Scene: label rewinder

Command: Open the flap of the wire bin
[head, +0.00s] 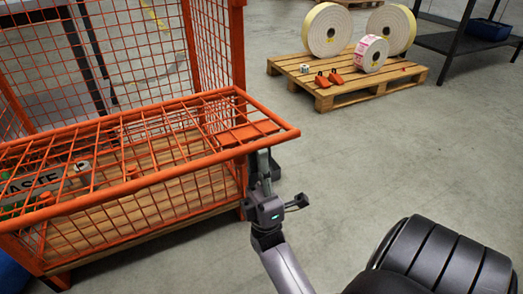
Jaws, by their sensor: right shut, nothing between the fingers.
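The orange wire bin (239,45) fills the left side of the head view. Its mesh flap (150,186) leans outward toward me from the bin's front, nearly level, with its front bar running from the left edge to a corner at the right. My right gripper (262,160) is shut and empty, just below the flap's right end. Its fingertips are partly hidden by the flap, and I cannot tell whether they touch it. My left gripper is not in view.
A waste label (38,187) shows through the mesh at the left. A wooden pallet (345,95) with label rolls (328,30) stands at the back right. A dark rack (455,45) holds a blue bin (488,29). The floor between is clear.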

